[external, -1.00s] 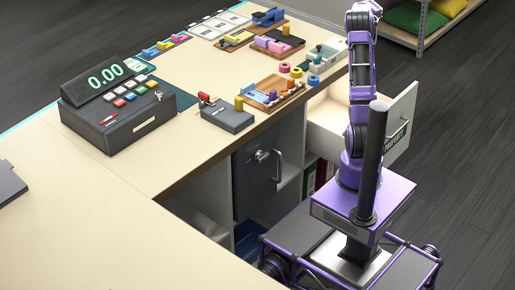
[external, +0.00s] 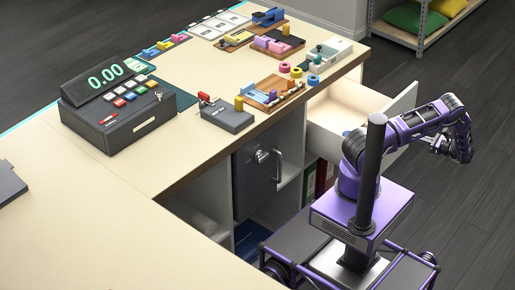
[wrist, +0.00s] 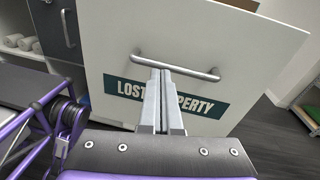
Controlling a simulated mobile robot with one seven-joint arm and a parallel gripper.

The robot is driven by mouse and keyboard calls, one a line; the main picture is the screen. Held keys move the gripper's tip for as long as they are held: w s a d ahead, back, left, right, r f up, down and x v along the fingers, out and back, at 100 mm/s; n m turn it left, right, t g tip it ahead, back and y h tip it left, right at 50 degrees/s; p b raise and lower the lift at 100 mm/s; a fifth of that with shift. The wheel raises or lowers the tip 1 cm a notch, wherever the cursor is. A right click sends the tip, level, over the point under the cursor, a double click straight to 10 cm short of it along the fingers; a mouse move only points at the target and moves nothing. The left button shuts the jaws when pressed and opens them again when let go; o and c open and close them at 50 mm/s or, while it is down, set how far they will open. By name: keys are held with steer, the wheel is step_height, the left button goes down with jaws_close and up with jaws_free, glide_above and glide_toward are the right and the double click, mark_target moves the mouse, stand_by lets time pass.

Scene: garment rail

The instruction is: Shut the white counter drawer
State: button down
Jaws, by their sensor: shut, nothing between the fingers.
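The front has a metal bar handle (wrist: 193,72) and a dark "LOST PROPERTY" label (wrist: 207,106). My gripper (wrist: 160,76) is shut and empty, pointing at the drawer front with its tips near the middle of the handle. I cannot tell whether they touch it. In the external view my gripper (external: 438,145) is outside the drawer, to the right of its front, partly hidden by my arm.
A grey cabinet door with a handle (external: 257,170) is left of the drawer, under the counter (external: 160,165). Small trays and tape rolls lie on the counter above. A shelf with cushions (external: 440,20) stands at the back right. Dark floor (external: 480,120) is free on the right.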

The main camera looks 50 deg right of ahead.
steer(key=s+f+m+t+h+b, duration=0.1)
steer(key=s+f+m+h+b, duration=0.15)
steer(key=s+f, duration=0.4)
steer(key=w+f+p, duration=0.1)
steer(key=w, duration=1.4)
steer(key=shift+w+a+p, duration=0.3)
steer(key=shift+w+a, duration=0.1)
steer(key=shift+w+y, duration=0.1)
steer(key=shift+y, duration=0.15)
steer(key=w+b, duration=0.2)
steer(key=w, duration=2.4)
steer(key=shift+w, duration=0.15)
steer(key=shift+w+r, duration=0.1)
steer(key=shift+w, duration=0.4)
steer(key=shift+r, duration=0.1)
steer(key=s, duration=0.5)
steer(key=s+p, duration=0.1)
steer(key=s, duration=0.9)
steer(key=shift+f, duration=0.25)
